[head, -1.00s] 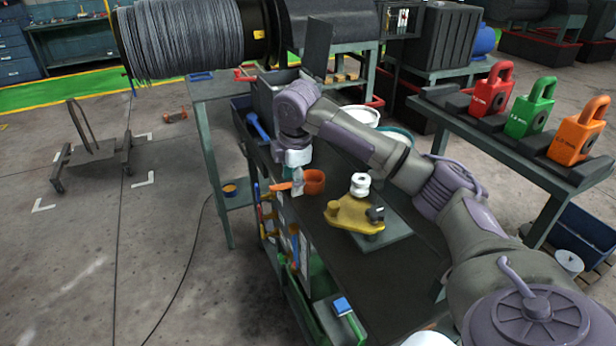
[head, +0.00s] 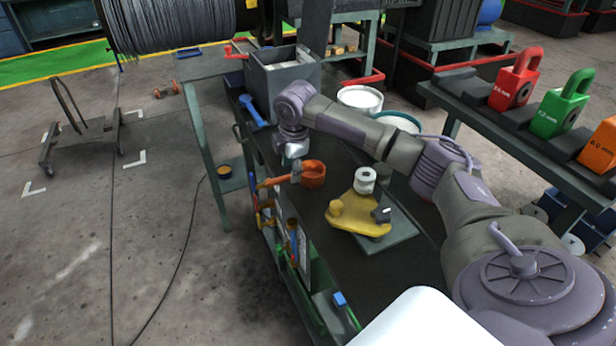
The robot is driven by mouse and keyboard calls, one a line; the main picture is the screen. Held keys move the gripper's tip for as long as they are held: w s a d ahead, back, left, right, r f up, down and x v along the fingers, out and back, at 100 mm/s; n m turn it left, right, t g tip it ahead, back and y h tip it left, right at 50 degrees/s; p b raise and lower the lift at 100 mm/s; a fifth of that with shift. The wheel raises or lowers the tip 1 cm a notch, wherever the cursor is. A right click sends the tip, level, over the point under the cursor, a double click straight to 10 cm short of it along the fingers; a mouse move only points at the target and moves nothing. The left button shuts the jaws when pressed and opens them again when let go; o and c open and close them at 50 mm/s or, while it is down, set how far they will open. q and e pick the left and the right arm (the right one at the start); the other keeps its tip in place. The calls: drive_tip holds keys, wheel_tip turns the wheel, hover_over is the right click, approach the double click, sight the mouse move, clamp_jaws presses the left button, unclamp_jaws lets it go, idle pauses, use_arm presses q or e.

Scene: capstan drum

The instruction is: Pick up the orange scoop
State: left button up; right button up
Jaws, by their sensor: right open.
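The orange scoop (head: 313,175) lies on the dark top of the bench (head: 330,270), near its left edge. Its round cup is at the right, and its handle (head: 272,182) points left toward the edge. My right gripper (head: 296,172) is pointed down at the scoop, around or just over the handle close to the cup. Its fingers are small here and partly hidden by the wrist, and I cannot tell whether they touch the handle. The gripper is open. My left gripper is not in view.
A yellow plate fixture (head: 352,215) with a white spool (head: 365,180) stands right of the scoop. A blue tool (head: 252,111) and a grey bin (head: 283,80) are behind. White tubs (head: 360,98) sit beyond my arm. Coloured weights (head: 515,80) line a rack at right.

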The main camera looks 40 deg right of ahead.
drive_tip(key=f, duration=0.2)
drive_tip(key=w+f+p, duration=0.1)
drive_tip(key=f, duration=0.1)
drive_tip(key=shift+f+p, duration=0.1)
drive_tip(key=shift+p, duration=0.2)
drive_tip(key=shift+w+f, duration=0.1)
drive_tip(key=shift+f, duration=0.2)
drive_tip(key=shift+d+f, duration=0.1)
drive_tip(key=shift+c, duration=0.4)
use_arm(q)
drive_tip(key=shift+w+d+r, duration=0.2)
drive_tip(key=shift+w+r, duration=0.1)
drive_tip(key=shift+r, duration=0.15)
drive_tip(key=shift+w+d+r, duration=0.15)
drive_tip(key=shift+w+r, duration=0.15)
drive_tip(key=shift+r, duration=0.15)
use_arm(e)
clamp_jaws()
